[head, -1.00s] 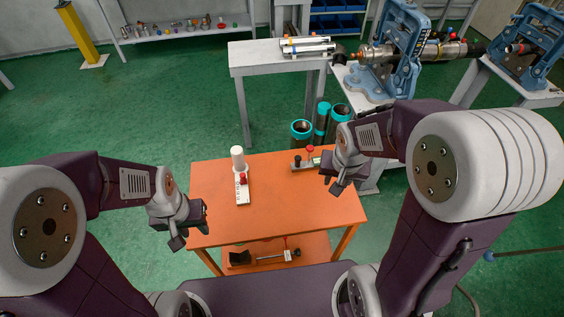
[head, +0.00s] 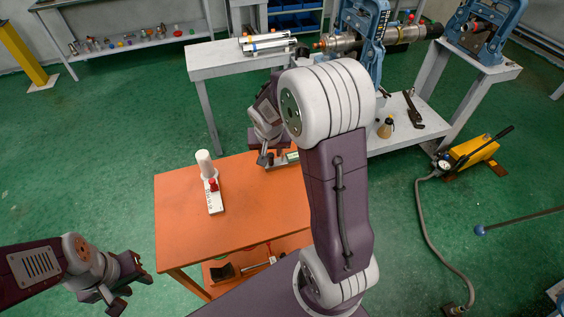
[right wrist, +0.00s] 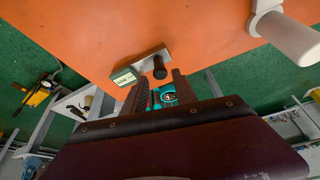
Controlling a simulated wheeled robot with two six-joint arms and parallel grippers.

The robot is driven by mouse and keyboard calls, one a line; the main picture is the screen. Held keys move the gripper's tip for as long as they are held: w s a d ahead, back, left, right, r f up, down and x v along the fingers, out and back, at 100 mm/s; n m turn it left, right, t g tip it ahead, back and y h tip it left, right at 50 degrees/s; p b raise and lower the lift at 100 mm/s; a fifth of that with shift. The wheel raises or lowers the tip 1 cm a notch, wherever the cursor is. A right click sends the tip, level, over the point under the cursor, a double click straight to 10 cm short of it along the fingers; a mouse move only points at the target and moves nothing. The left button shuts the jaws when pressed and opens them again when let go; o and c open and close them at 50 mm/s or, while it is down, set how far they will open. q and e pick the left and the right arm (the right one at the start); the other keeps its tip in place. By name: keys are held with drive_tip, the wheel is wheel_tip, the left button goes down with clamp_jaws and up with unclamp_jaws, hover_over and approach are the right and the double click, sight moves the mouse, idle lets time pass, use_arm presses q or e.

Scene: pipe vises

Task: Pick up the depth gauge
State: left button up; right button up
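What looks like the depth gauge is a flat grey bar with a small pale green display (head: 292,156) at the far right edge of the orange table (head: 230,225). In the right wrist view the gauge (right wrist: 124,77) has its display at the left and an upright black knob (right wrist: 160,70). My right gripper (head: 265,158) is over that end of the table, partly covering the gauge. In the right wrist view its fingers (right wrist: 160,88) are apart, with the knob just beyond and between their tips. My left gripper (head: 125,287) is open and empty, off the table's left front.
A white cylinder (head: 204,164) on a white base with a red knob (head: 212,184) stands on the table's left half. The table's middle is clear. A lower shelf holds a few tools (head: 238,270). A grey bench with a blue vise (head: 362,40) stands behind.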

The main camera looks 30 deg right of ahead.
sight(271, 156)
drive_tip(key=b+x, duration=0.1)
drive_tip(key=x, duration=0.4)
drive_tip(key=shift+w+f, duration=0.15)
drive_tip(key=shift+f, duration=0.15)
drive_tip(key=shift+r, duration=0.1)
clamp_jaws()
idle(1.0)
